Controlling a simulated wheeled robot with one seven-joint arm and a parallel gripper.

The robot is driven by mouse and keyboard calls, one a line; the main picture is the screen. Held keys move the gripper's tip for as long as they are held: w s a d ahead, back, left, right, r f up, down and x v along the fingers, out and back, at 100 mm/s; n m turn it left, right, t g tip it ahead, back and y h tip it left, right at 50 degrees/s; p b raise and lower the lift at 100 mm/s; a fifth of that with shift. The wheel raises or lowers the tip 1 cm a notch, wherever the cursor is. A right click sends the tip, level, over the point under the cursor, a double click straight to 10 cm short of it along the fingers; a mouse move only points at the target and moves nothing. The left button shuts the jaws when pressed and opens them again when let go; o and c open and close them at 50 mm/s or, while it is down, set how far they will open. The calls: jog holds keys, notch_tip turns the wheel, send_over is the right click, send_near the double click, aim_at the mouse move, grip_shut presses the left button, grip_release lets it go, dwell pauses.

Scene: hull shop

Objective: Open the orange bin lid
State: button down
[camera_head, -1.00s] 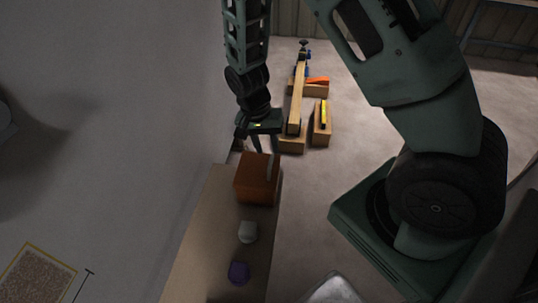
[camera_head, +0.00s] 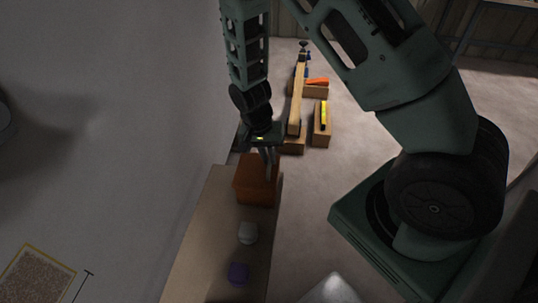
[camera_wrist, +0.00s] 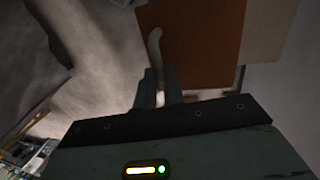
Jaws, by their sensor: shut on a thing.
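The orange bin (camera_head: 256,188) stands on a long bench near the wall in the head view. In the wrist view its orange lid (camera_wrist: 205,45) fills the upper right, with a pale curved handle (camera_wrist: 155,45) along its edge. My gripper (camera_head: 268,174) is at the far right of the bin top. Its fingers (camera_wrist: 158,92) are shut on the near end of the handle. The lid looks closed; the fingers and my wrist hide part of the bin's back.
A white-grey object (camera_head: 248,233) and a purple object (camera_head: 238,272) stand on the bench (camera_head: 203,245) in front of the bin. Wooden boxes with a long beam (camera_head: 297,100) lie on the floor beyond.

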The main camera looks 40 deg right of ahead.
jog(key=w+a+p, duration=0.1)
jog(key=w+a, duration=0.7)
jog(key=shift+w, duration=0.25)
jog(key=shift+a, duration=0.1)
jog(key=c, duration=1.5)
grip_release()
jog(key=r, duration=0.5)
jog(key=w+a+r, duration=0.1)
jog(key=r, duration=0.5)
jog(key=w+a+r, duration=0.1)
jog(key=r, duration=0.5)
jog(key=shift+w+a+r, duration=0.1)
jog(key=shift+w+a, duration=0.05)
jog(key=shift+a, duration=0.05)
